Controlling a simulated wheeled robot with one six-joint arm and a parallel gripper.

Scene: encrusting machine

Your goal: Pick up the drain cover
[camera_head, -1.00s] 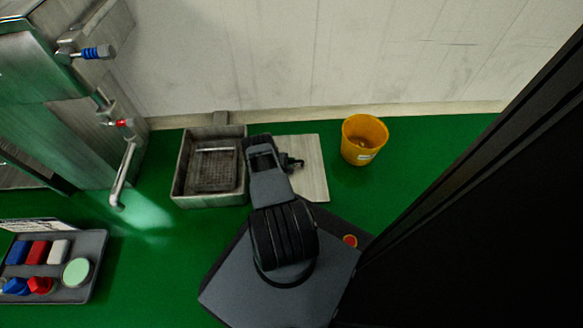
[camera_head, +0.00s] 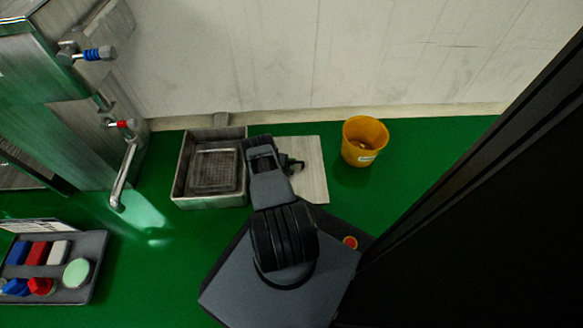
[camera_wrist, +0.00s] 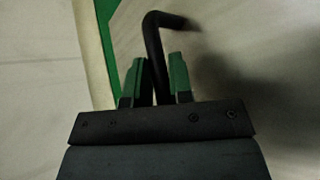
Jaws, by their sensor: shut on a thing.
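A dark metal grate, which looks like the drain cover (camera_head: 215,170), lies inside the grey rectangular basin (camera_head: 182,185). My gripper (camera_head: 290,162) is to the right of the basin, over a pale board (camera_head: 314,170). In the wrist view the green-tipped fingers of my gripper (camera_wrist: 157,80) are shut on a black bent rod (camera_wrist: 153,38), like a hook, which bends to the right at its far end. The grate is apart from my gripper and does not show in the wrist view. My arm covers part of the board and the basin's right edge.
A yellow bucket (camera_head: 365,142) stands right of the board. A steel machine with a bent pipe (camera_head: 123,180) is at the left. A grey tray (camera_head: 85,285) with coloured blocks is at lower left. A wall (camera_head: 300,60) runs behind. Green floor lies between.

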